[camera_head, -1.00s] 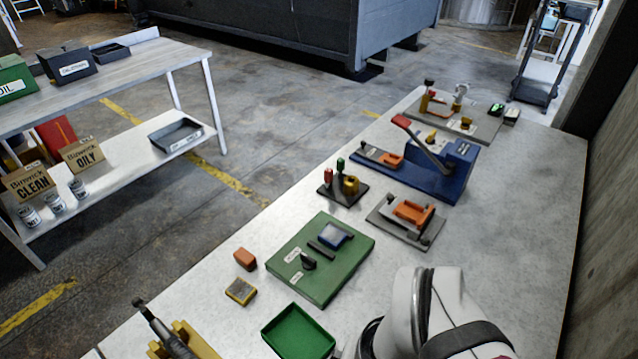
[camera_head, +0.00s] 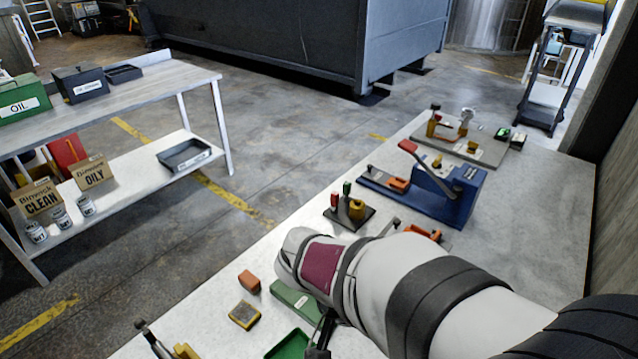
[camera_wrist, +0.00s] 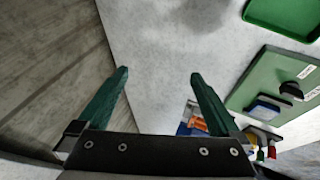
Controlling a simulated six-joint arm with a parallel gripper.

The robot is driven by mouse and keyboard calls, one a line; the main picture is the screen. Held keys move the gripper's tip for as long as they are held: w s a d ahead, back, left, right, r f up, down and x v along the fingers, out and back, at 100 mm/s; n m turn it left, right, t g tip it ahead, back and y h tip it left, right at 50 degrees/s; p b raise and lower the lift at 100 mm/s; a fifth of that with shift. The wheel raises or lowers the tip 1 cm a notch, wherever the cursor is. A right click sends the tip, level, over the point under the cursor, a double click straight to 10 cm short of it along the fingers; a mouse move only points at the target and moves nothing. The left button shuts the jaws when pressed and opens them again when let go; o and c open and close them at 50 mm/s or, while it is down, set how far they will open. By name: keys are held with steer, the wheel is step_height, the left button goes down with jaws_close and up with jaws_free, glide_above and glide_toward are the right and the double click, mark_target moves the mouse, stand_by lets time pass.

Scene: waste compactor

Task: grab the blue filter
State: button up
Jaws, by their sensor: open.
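A blue block with a pale top, apparently the blue filter (camera_wrist: 264,109), sits on the green board (camera_wrist: 243,96) at the right of the wrist view. In the head view my arm covers it, and only the left end of the green board (camera_head: 296,297) shows. My gripper (camera_wrist: 158,77) is open, its two green fingers apart with nothing between them. It is above the pale bench top, and the blue block lies to the right of the fingers in the wrist view.
A green tray (camera_wrist: 285,14) lies beside the board. An orange block (camera_head: 249,281) and a yellow-edged block (camera_head: 244,315) are on the bench. A blue lever press (camera_head: 447,195) stands farther back. A concrete wall (camera_wrist: 45,75) borders the bench.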

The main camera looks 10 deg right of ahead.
steer(key=w+a+f+t, duration=0.3)
steer(key=w+a, duration=0.1)
steer(key=w, duration=0.2)
steer(key=w+a+f+t+h, duration=0.1)
steer(key=w+a+f+t, duration=0.2)
steer(key=w, duration=0.3)
steer(key=w+a+f+t+h, duration=0.1)
steer(key=w+a+f+t, duration=0.2)
steer(key=w+a, duration=0.3)
steer(key=shift+w+f, duration=0.5)
steer(key=shift+f, duration=0.2)
steer(key=x, duration=1)
steer(key=r+x, duration=0.1)
steer(key=x, duration=0.4)
steer(key=shift+w+d, duration=0.2)
steer(key=shift+w, duration=0.2)
steer(key=c, duration=1.3)
steer(key=shift+c, duration=0.2)
